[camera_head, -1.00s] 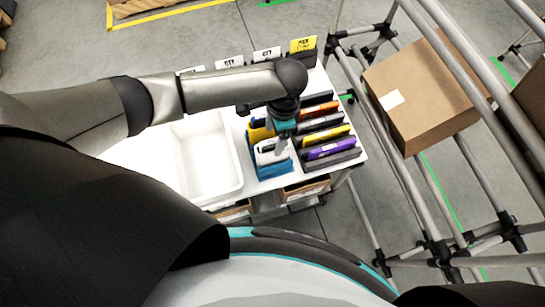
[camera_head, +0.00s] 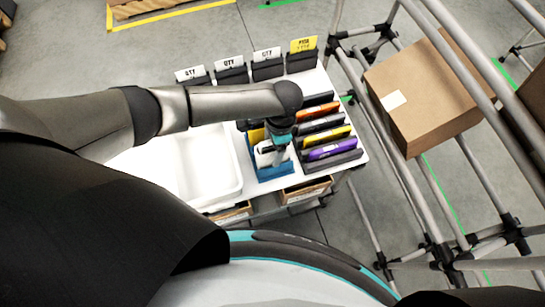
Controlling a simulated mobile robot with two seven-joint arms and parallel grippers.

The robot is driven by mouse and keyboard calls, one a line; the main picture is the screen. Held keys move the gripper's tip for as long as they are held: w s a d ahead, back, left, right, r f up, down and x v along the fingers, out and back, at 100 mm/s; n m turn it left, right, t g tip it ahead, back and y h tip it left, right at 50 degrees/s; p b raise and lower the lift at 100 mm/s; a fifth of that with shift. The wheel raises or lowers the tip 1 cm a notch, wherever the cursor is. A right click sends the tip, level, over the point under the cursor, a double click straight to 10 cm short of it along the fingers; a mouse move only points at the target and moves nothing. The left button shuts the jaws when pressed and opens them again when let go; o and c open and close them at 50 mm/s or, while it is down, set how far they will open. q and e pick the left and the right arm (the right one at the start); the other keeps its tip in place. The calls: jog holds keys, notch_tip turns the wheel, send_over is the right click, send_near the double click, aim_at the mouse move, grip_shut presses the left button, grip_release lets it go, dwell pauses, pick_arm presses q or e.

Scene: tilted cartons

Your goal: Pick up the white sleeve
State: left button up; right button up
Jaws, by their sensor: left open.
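The white sleeve (camera_head: 264,158) stands in a blue rack (camera_head: 268,174) on the white table. It is partly hidden by my left gripper (camera_head: 279,157), which points down right at it from above. The gripper's fingers are small in the picture and reach to the sleeve's right part. The jaws are open; whether a finger touches the sleeve cannot be told. A yellow sleeve (camera_head: 256,135) shows behind the white one, partly covered by my arm. My right gripper is out of view.
A dark rack holds orange, yellow (camera_head: 327,138) and purple (camera_head: 330,150) sleeves to the right. An empty white bin (camera_head: 225,198) stands left of the blue rack. Labelled card holders (camera_head: 267,62) line the back edge. Pipe shelving with a carton (camera_head: 430,95) stands to the right.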

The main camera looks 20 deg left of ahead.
pick_arm(q)
jog(key=shift+f, duration=0.2)
dwell(0.3)
grip_shut()
dwell(0.5)
